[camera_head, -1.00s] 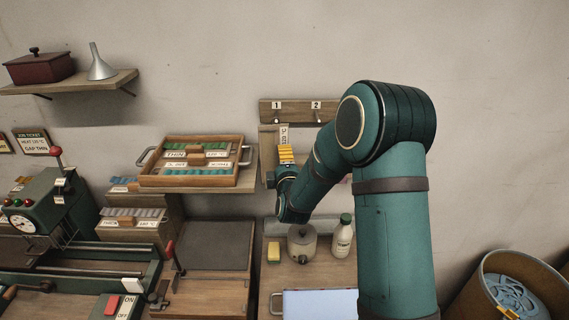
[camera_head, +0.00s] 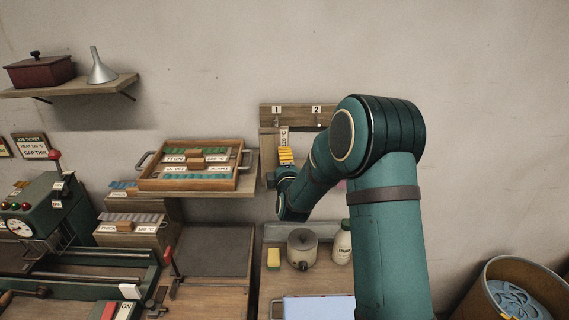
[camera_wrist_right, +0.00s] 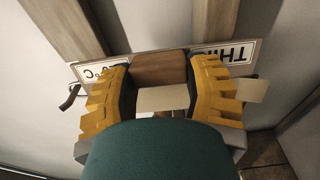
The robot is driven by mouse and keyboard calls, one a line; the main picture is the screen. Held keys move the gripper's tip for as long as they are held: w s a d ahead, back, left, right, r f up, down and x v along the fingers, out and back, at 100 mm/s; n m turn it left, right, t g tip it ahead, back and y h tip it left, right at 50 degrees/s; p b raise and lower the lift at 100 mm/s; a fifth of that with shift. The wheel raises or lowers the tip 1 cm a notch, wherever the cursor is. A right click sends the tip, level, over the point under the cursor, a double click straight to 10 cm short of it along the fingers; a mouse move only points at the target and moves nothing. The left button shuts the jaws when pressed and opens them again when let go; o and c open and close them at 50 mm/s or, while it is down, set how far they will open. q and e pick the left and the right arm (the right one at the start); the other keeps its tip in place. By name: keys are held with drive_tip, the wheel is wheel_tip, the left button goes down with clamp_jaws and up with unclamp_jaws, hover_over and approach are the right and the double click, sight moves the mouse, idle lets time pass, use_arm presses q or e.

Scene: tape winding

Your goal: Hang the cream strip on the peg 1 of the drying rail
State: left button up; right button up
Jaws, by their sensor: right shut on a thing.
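My right gripper (camera_head: 286,157) is up at the wall, just below the drying rail (camera_head: 297,113). Cream surface shows between the fingers (camera_wrist_right: 165,99) and beyond the right finger. In the head view a labelled end of this strip (camera_head: 284,134) points up under peg 1 (camera_head: 277,120). I cannot tell whether it touches the peg. Peg 2 (camera_head: 318,123) is to the right, partly near my arm. My left gripper is out of view.
A wooden tray (camera_head: 148,182) with green and teal strips stands on the shelf left of my gripper. Below are a pot (camera_head: 302,247), a white bottle (camera_head: 342,243) and a yellow sponge (camera_head: 273,257). A bin (camera_head: 532,280) stands at the lower right.

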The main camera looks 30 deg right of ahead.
idle(0.4)
drive_tip(key=o, duration=1.3)
drive_tip(key=shift+w+d, duration=0.1)
drive_tip(key=v, duration=1.2)
drive_tip(key=shift+f, duration=0.1)
